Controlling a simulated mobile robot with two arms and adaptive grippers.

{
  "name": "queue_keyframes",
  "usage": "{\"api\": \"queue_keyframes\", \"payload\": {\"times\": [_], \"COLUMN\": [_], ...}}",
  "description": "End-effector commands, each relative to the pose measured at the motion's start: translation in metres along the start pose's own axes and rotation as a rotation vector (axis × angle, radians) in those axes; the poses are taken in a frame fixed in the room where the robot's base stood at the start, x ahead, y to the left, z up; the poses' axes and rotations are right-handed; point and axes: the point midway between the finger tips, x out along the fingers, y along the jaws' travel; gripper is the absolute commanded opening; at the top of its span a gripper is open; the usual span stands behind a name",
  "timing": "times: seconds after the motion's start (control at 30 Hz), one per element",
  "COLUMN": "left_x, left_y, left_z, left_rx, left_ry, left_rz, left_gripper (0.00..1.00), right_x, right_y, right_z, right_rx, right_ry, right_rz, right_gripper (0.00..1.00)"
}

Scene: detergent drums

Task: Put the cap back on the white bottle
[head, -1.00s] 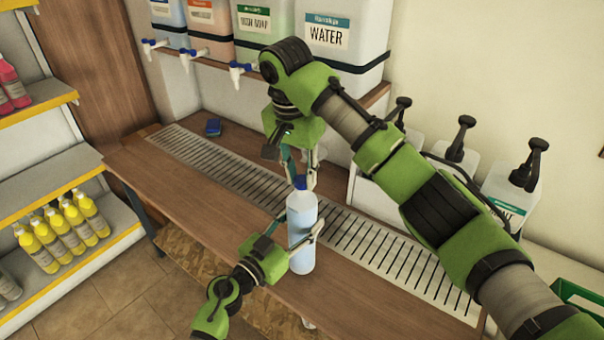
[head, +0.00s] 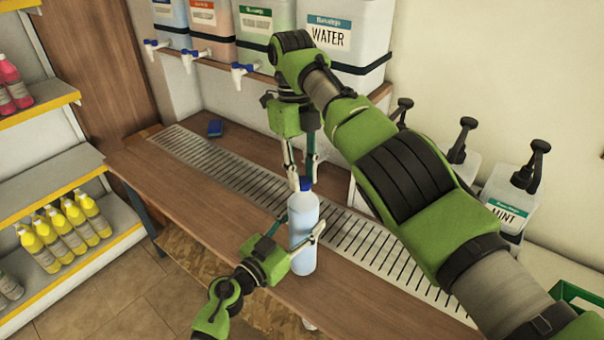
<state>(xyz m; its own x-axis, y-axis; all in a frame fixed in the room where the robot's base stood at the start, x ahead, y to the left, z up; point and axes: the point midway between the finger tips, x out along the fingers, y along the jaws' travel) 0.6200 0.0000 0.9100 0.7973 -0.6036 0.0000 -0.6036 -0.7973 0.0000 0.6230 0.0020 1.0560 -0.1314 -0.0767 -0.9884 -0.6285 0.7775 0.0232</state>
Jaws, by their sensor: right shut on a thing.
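The white bottle (head: 303,219), pale bluish in this light, stands upright at the front edge of the drain grate. My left gripper (head: 297,238) is low on the bottle, with a finger on each side, shut on it. The blue cap (head: 305,184) is at the top of the bottle, in line with its neck. My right gripper (head: 304,174) points down from above and is shut on the cap. The fingers partly hide the cap, and I cannot tell whether it is fully seated.
The wooden counter (head: 180,194) has a long metal grate (head: 232,176). Pump bottles (head: 508,203) stand at right.

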Motion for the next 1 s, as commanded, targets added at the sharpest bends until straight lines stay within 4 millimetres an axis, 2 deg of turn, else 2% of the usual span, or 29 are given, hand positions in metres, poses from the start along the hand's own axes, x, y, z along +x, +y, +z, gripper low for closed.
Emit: {"api": "queue_keyframes", "payload": {"times": [0.3,0.33,0.37,0.4,0.73,0.87,1.0], "left_x": [0.000,0.000,0.000,0.000,0.000,0.000,0.000], "left_y": [0.000,0.000,0.000,0.000,0.000,0.000,0.000], "left_z": [0.000,0.000,0.000,0.000,0.000,0.000,0.000], "left_rx": [0.001,0.001,0.001,0.001,0.000,0.000,0.000], "left_ry": [-0.001,-0.001,-0.001,-0.001,-0.001,-0.001,-0.001], "left_rz": [0.000,0.000,0.000,0.000,0.000,0.000,0.000], "left_gripper": [0.00,0.00,0.00,0.00,0.00,0.00,0.00], "right_x": [-0.001,-0.001,-0.001,-0.001,0.000,-0.002,-0.009], "right_y": [0.000,0.000,0.000,0.000,0.000,0.002,0.005], "right_z": [0.000,0.000,0.000,0.000,0.001,0.014,0.047], "right_rx": [0.015,0.015,0.015,0.014,0.004,-0.083,-0.304], "right_ry": [-0.002,-0.002,-0.002,-0.002,-0.006,-0.057,-0.188], "right_rz": [0.001,0.001,0.001,0.001,0.001,-0.006,-0.047], "right_gripper": [0.17,0.31,0.39,0.40,0.37,0.37,0.37]}}
